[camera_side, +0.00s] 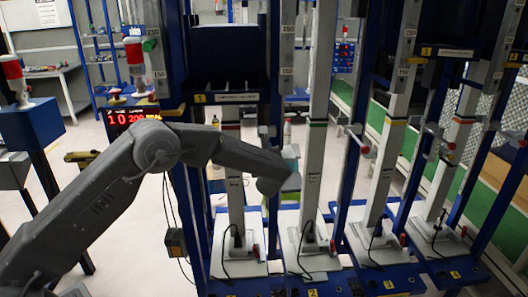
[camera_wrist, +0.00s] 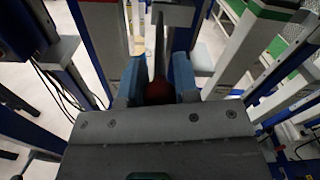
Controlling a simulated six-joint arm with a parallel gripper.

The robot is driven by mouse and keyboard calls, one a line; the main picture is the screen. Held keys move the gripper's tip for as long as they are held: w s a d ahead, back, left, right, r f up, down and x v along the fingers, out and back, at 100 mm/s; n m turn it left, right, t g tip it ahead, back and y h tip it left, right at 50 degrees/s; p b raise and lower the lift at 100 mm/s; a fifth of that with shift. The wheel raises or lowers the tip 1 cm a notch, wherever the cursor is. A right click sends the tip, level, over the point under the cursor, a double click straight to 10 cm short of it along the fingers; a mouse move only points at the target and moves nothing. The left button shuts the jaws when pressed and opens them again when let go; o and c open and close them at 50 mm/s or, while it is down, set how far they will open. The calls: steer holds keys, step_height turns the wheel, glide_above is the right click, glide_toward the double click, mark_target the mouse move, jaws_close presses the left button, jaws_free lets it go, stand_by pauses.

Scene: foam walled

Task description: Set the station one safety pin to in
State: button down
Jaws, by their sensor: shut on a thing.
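In the wrist view, my gripper (camera_wrist: 159,74) has its two blue fingers closed on either side of a red knob (camera_wrist: 158,92). The knob is the end of the safety pin, whose dark shaft points away from me between the fingers. In the side view my arm reaches from the lower left to the front of the leftmost station, which has a grey column (camera_side: 236,190). There the wrist hides the knob, and the fingers are hard to make out. How deep the pin sits in its hole cannot be told.
Several similar grey columns on white bases stand in a row to the right, between blue posts. Red-knobbed pins (camera_side: 365,150) show on them. A red-lit display (camera_side: 132,115) and a blue box (camera_side: 30,125) with a red lamp stand at left. Black cables hang near the bases.

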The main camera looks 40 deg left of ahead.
steer(key=x, duration=0.8)
steer(key=shift+w, duration=0.15)
steer(key=shift+w+a, duration=0.15)
steer(key=shift+a, duration=0.1)
steer(key=c, duration=0.9)
jaws_free()
steer(key=shift+o, duration=0.2)
steer(key=v, duration=1.3)
steer(key=shift+s+d, duration=0.25)
steer(key=shift+s, duration=0.05)
